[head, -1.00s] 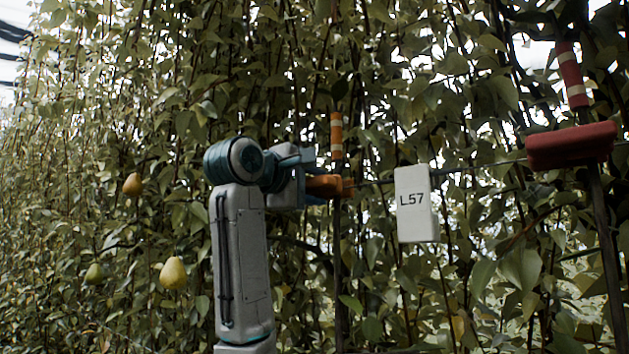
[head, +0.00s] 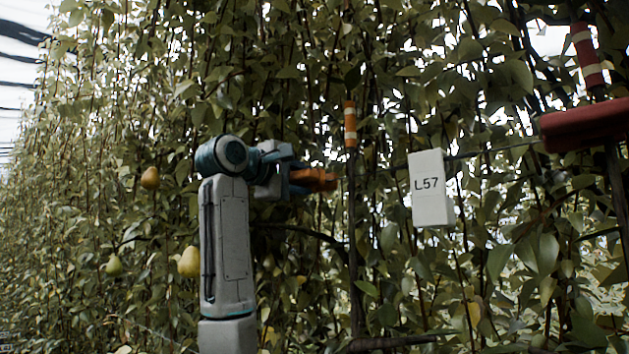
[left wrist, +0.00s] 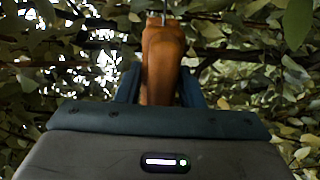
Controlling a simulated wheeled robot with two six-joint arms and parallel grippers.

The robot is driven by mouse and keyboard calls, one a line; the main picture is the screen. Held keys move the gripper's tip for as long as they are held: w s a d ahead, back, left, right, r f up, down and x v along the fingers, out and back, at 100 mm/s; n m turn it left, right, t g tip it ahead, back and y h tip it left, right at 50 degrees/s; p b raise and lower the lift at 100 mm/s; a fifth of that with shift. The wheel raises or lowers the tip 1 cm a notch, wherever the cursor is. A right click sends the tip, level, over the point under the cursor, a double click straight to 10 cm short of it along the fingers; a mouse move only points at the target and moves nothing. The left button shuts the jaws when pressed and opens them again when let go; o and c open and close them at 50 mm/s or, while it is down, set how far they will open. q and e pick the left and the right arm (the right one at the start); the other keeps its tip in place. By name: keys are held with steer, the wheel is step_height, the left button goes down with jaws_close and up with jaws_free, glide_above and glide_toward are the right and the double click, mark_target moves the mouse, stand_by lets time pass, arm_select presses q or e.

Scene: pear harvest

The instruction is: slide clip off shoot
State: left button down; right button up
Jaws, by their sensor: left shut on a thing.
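The orange clip (head: 318,179) is in the jaws of my left gripper (head: 298,181), which is shut on it. In the head view the clip's free end points right, toward the shoot with the orange-and-white band (head: 350,125). A gap of leaves shows between the clip and that shoot's dark stem (head: 353,240), so they look apart. In the left wrist view the orange clip (left wrist: 161,65) stands between the two blue fingers of my left gripper (left wrist: 160,88). My right gripper is not in view.
A white L57 tag (head: 430,188) hangs on a wire right of the shoot. A red clip (head: 585,124) sits on a red-and-white banded shoot (head: 587,55) at far right. Yellow pears (head: 189,261) hang at left. Dense leaves stand behind everything.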

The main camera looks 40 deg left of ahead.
arm_select(q)
steer(key=shift+r, duration=0.1)
steer(key=c, duration=1.3)
jaws_free()
steer(key=shift+a, duration=0.35)
steer(key=shift+s+f, duration=0.15)
steer(key=shift+f, duration=0.05)
steer(key=s+b, duration=0.2)
steer(key=s, duration=0.1)
steer(key=s+b, duration=0.2)
steer(key=s, duration=0.2)
steer(key=s+b, duration=0.1)
steer(key=s, duration=0.2)
steer(key=shift+s+a+r+b, duration=0.1)
steer(key=shift+s+a+b, duration=0.1)
steer(key=shift+a+b, duration=0.2)
